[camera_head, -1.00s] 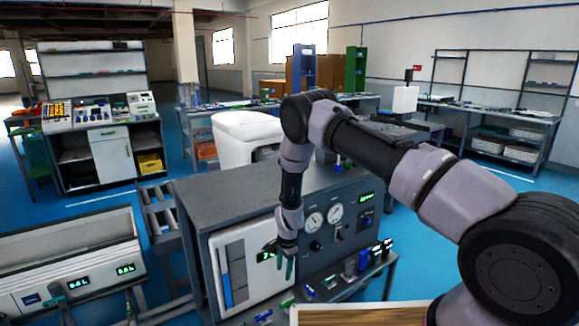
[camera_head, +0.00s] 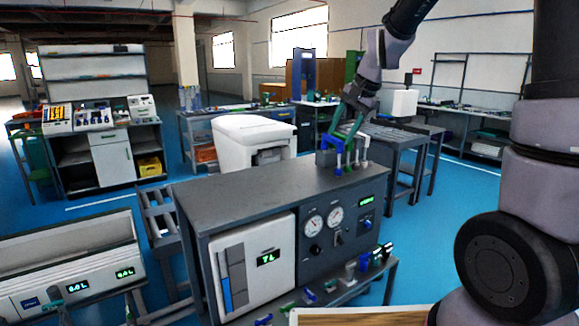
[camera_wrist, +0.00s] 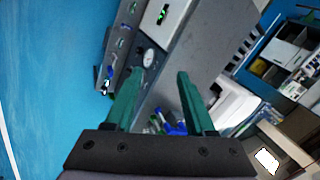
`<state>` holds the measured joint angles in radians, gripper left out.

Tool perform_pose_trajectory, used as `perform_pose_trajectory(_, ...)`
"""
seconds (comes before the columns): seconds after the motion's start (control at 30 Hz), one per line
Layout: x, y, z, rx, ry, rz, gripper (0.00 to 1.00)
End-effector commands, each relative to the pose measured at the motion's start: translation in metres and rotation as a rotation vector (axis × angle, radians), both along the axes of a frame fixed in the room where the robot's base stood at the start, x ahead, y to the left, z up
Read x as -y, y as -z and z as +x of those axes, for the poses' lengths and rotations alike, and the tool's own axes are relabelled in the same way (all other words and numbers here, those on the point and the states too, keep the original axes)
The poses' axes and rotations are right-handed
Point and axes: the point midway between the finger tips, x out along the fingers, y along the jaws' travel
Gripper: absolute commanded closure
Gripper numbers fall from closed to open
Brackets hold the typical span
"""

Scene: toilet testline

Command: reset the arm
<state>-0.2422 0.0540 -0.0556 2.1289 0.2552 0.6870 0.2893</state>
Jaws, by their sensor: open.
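My gripper (camera_head: 345,128) is raised above the right end of the grey test bench (camera_head: 245,190) in the head view, its green fingers pointing down. In the wrist view my gripper (camera_wrist: 160,85) shows two green fingers well apart, with nothing held between them. Blue and green fittings (camera_head: 338,155) stand on the bench top just below and behind the fingers. They also show between the fingers in the wrist view (camera_wrist: 168,124). I cannot tell whether the fingertips touch them.
The bench front carries gauges (camera_head: 314,226) and a white panel (camera_head: 258,265). A low shelf with several fittings (camera_head: 350,270) juts out in front. A white toilet (camera_head: 250,142) stands behind the bench. Blue floor (camera_head: 440,225) is open to the right.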

Motion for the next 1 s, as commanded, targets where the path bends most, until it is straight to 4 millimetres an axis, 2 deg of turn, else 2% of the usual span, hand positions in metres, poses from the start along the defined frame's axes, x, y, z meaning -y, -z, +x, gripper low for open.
perform_pose_trajectory(0.03,0.012,-0.02,-0.016,0.033,-0.01,-0.005,0.45)
perform_pose_trajectory(0.1,0.027,-0.04,-0.039,0.069,-0.031,-0.02,0.45)
perform_pose_trajectory(0.3,0.063,-0.08,-0.11,0.171,-0.08,-0.08,0.45)
perform_pose_trajectory(0.5,0.091,-0.096,-0.178,0.257,-0.118,-0.16,0.45)
perform_pose_trajectory(0.6,0.099,-0.096,-0.201,0.286,-0.13,-0.194,0.45)
perform_pose_trajectory(0.77,0.105,-0.095,-0.221,0.308,-0.14,-0.224,0.45)
perform_pose_trajectory(1.0,0.106,-0.094,-0.224,0.31,-0.142,-0.23,0.45)
